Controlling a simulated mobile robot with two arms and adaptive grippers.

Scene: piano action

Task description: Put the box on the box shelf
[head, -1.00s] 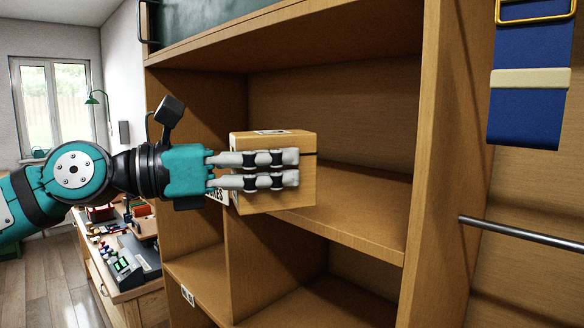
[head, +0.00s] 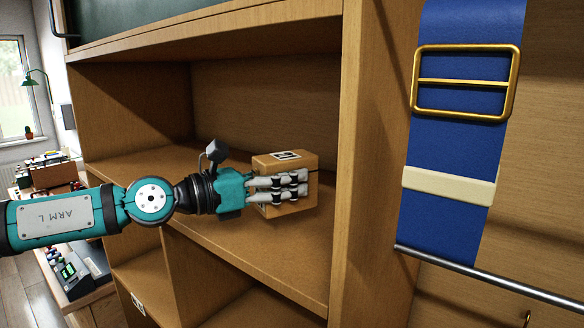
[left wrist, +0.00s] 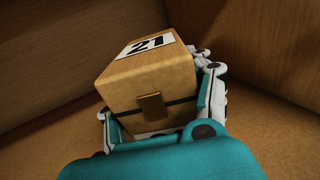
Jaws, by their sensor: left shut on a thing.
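A small tan box (head: 296,163) with a dark band and a white label on top is at the right part of the wide shelf (head: 125,166) in the wooden cabinet. My left gripper (head: 283,186) is shut on the box, its fingers on the box's sides. In the left wrist view the box (left wrist: 150,82) shows a "21" label and a small brass tab, with a finger at each side. The fingers hide part of the box. I cannot tell whether its underside touches the shelf board. My right gripper is not in view.
A cabinet side panel (head: 365,150) stands just right of the box. A blue strap (head: 451,145) with a brass buckle hangs further right, above a metal rail (head: 480,279). Open compartments lie below the shelf. The shelf left of the box is clear.

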